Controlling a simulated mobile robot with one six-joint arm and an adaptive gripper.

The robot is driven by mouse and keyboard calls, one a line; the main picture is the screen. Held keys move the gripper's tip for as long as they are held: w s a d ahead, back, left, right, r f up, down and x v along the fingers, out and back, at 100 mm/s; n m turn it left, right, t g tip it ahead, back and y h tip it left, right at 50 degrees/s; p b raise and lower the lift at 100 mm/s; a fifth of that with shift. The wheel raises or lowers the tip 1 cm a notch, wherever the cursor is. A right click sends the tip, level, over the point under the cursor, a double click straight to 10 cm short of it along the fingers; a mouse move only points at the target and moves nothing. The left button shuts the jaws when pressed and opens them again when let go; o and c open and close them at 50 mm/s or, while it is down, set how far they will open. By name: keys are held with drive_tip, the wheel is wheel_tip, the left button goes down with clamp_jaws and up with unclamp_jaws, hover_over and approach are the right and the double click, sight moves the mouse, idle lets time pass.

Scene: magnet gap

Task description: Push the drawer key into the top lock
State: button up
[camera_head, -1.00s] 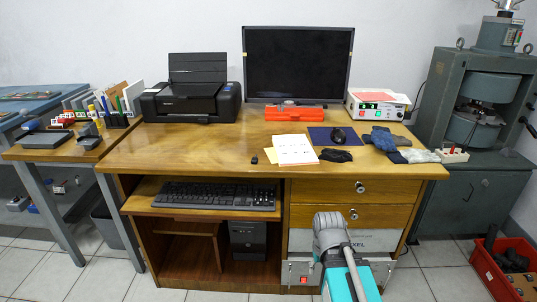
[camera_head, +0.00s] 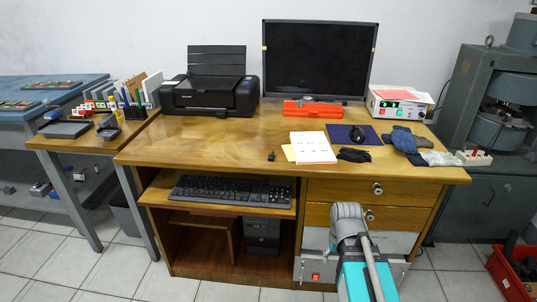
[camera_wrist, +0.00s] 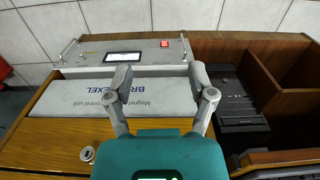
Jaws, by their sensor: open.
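The top drawer has a round silver lock (camera_head: 377,188) on its wooden front at the right of the desk. A second lock (camera_head: 369,215) sits on the drawer below. One round lock (camera_wrist: 87,154) shows at the lower left of the wrist view. A small dark item (camera_head: 271,156) lies on the desktop left of the white papers; it may be the drawer key, but it is too small to tell. My gripper (camera_wrist: 160,76) is open and empty, in front of the grey panels under the drawers. My arm hides its fingertips in the head view.
The wooden desk (camera_head: 210,145) carries a printer, monitor, red case, mouse and gloves (camera_head: 405,140). A keyboard (camera_head: 232,190) lies on the shelf at left. A grey control unit (camera_wrist: 125,52) is below the drawers. A red crate (camera_head: 510,275) stands on the floor at right.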

drive_tip(key=w+a+r+p, duration=0.7)
drive_tip(key=w+r+p, duration=0.1)
drive_tip(key=r+p, duration=0.3)
drive_tip(key=w+a+r+m+p, duration=0.1)
drive_tip(key=w+a+r+p, duration=0.6)
drive_tip(key=r+p, duration=0.5)
drive_tip(key=w+a+r+p, duration=0.6)
drive_tip(key=w+r+p, duration=0.3)
drive_tip(key=r+p, duration=0.2)
drive_tip(key=shift+w+a+r+p, duration=0.35)
drive_tip(key=shift+a+r+p, duration=0.05)
drive_tip(key=shift+r, duration=0.4)
drive_tip(key=shift+f, duration=0.2)
drive_tip(key=b, duration=0.9)
hover_over(272, 155)
drive_tip(key=f, duration=0.8)
drive_tip(key=shift+w+d+f, duration=0.15)
drive_tip(key=shift+w, duration=0.15)
drive_tip(key=f+b, duration=0.3)
drive_tip(key=shift+s+f, duration=0.2)
drive_tip(key=shift+s, duration=0.05)
drive_tip(key=shift+f+b, duration=0.9)
drive_tip(key=shift+b, duration=0.1)
